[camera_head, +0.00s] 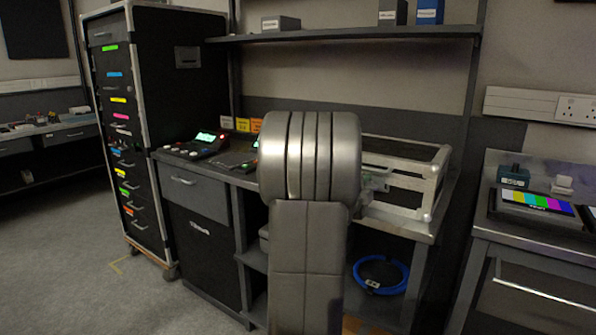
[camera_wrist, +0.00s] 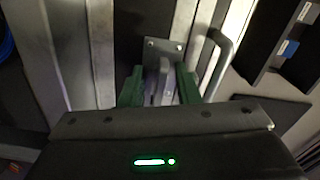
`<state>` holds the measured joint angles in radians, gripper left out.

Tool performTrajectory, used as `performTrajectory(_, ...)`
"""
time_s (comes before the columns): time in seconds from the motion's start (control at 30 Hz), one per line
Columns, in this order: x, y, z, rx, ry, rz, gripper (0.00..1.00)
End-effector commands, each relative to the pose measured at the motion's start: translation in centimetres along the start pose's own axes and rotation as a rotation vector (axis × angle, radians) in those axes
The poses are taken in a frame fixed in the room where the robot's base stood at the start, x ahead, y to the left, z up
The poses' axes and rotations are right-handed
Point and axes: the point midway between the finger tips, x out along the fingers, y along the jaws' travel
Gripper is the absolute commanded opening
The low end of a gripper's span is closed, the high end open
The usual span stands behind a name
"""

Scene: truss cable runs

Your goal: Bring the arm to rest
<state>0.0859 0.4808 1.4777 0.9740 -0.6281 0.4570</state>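My grey metal arm stands in the middle of the head view and hides part of the bench behind it. My gripper (camera_wrist: 160,85) shows in the wrist view as two dark green fingers set apart, so it looks open. A small grey metal bracket (camera_wrist: 164,46) with two screws lies between and just beyond the fingertips; I see no clear grip on it. In the head view a bit of my gripper shows at the right of the arm, by the silver truss frame (camera_head: 432,185) on the bench. The truss's left part is hidden by the arm.
A shelf (camera_head: 350,34) with small boxes hangs above the bench. A blue cable coil (camera_head: 380,273) lies on the lower shelf. A black drawer case (camera_head: 165,120) stands left, and a metal cart (camera_head: 530,245) with a colour-bar screen stands right. Floor at left is clear.

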Motion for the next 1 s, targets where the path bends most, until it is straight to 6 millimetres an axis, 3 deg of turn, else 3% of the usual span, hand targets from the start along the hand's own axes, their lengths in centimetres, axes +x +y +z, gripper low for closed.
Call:
performTrajectory(0.4,-0.01,-0.01,-0.09,-0.289,0.001,0.000,0.29)
performTrajectory(1.0,-0.16,0.25,0.19,-0.337,-0.012,0.000,0.29)
